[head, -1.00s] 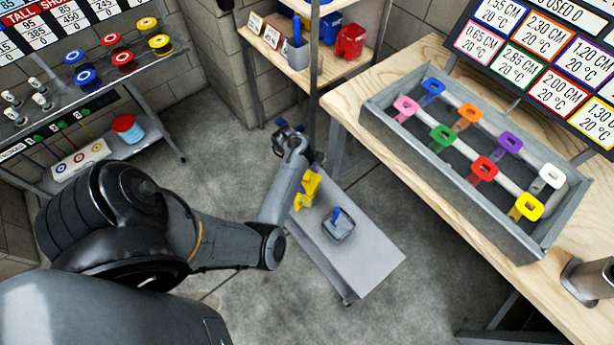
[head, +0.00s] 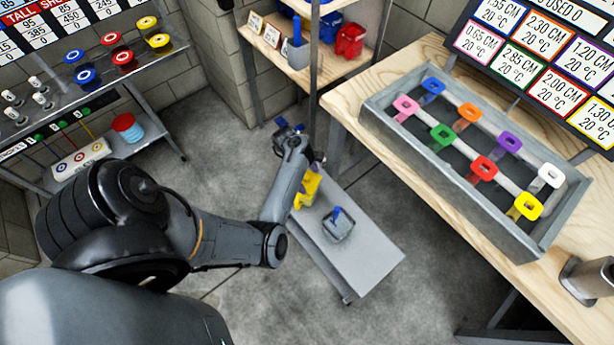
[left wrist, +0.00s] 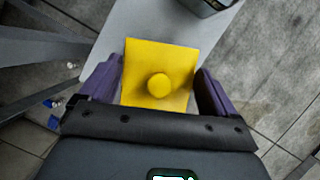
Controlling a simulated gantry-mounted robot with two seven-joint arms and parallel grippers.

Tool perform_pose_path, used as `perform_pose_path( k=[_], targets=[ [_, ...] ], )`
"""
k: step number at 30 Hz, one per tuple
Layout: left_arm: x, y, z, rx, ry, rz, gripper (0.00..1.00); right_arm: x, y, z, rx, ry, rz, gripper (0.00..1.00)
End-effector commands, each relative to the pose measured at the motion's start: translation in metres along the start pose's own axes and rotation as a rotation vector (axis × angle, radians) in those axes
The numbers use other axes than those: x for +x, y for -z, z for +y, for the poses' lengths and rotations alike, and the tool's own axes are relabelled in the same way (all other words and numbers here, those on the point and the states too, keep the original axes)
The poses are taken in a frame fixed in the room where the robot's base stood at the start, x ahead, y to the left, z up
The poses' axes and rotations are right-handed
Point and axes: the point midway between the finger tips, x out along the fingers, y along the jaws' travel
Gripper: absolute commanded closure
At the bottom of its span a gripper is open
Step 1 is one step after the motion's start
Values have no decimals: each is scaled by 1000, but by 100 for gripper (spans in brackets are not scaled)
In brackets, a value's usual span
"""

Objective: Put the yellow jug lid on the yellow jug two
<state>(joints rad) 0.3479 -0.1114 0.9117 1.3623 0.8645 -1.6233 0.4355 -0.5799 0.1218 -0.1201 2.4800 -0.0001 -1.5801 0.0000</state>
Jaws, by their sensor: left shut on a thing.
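In the left wrist view a square yellow lid (left wrist: 135,72) with a round knob lies between the purple fingers of my left gripper (left wrist: 160,88), which is shut on it. In the head view my left gripper (head: 318,160) points down over the far left end of a grey cart, partly hidden by my own wrist. Yellow parts (head: 310,187) show just below it, at the cart's left edge. My forearm covers some of them, so I cannot clearly separate jug two from the lid, or tell whether they touch. My right gripper is not in view.
A grey container (head: 339,229) with a blue top part stands on the grey cart (head: 365,262), beside the yellow parts. The cart's near end is clear. A wooden bench (head: 400,170) with a grey tray (head: 480,222) of coloured pieces is at right. A shelf (head: 300,75) stands behind.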

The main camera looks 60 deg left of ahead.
Motion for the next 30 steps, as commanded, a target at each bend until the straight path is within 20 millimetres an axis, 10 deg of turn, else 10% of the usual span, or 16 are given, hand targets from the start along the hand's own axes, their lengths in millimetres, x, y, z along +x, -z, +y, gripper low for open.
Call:
perform_pose_path(
  k=[30],
  targets=[
    [-3, -1, 0, 0, 0, 0, 39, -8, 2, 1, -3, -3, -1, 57]
  ],
)
